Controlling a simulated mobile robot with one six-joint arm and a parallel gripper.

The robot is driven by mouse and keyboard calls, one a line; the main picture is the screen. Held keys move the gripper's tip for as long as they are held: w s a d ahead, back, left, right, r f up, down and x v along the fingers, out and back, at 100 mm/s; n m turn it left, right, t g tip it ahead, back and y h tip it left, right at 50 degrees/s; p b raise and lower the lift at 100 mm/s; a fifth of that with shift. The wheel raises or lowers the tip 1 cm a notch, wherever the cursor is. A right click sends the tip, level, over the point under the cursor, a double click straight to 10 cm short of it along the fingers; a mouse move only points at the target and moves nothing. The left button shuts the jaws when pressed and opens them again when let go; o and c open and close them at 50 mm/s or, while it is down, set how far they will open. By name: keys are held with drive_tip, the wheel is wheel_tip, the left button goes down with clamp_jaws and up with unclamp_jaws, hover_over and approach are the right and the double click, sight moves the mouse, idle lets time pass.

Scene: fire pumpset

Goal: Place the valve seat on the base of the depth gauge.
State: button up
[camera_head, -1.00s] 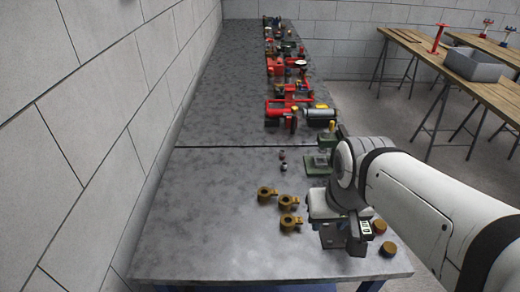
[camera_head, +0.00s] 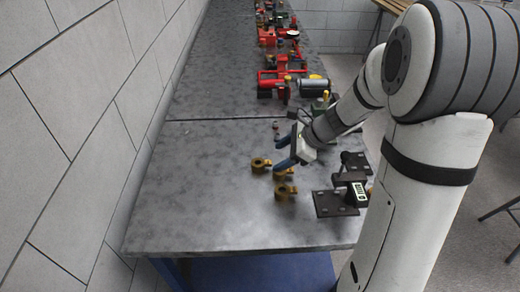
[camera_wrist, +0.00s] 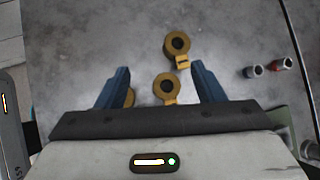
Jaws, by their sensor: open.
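Several brass ring-shaped valve seats with side tabs lie on the grey table. In the head view one valve seat (camera_head: 260,165) is at the left and one (camera_head: 285,192) is nearer the front; a third is partly hidden by my gripper. My gripper (camera_head: 284,153) is open and empty above them. In the wrist view one valve seat (camera_wrist: 166,86) shows between the blue fingers, another (camera_wrist: 177,45) lies beyond, and a third is mostly behind the left finger. The dark depth gauge (camera_head: 357,190) with a display stands right of them; its flat base (camera_head: 333,205) is bare.
Two small cylindrical parts, one grey (camera_wrist: 252,71) and one red (camera_wrist: 277,64), lie right of the valve seats in the wrist view. Red pump assemblies (camera_head: 285,77) line the far table. A block wall (camera_head: 60,120) borders the left. The table's left side is clear.

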sight(263, 163)
drive_tip(key=w+f+m, duration=0.2)
drive_tip(key=shift+w+d+m+t, duration=0.3)
drive_tip(key=shift+w+a+f+y, duration=0.1)
drive_tip(key=shift+w+f+y, duration=0.2)
drive_tip(key=shift+f, duration=0.05)
drive_tip(key=shift+m, duration=0.3)
drive_tip(key=x, duration=0.6)
drive_tip(key=shift+s+a, duration=0.15)
drive_tip(key=shift+a, duration=0.3)
drive_tip(key=shift+a+f, duration=0.3)
drive_tip(key=shift+c, duration=0.4)
drive_tip(key=c, duration=1.3)
drive_tip(key=shift+o, duration=0.2)
drive_tip(key=shift+r, duration=0.1)
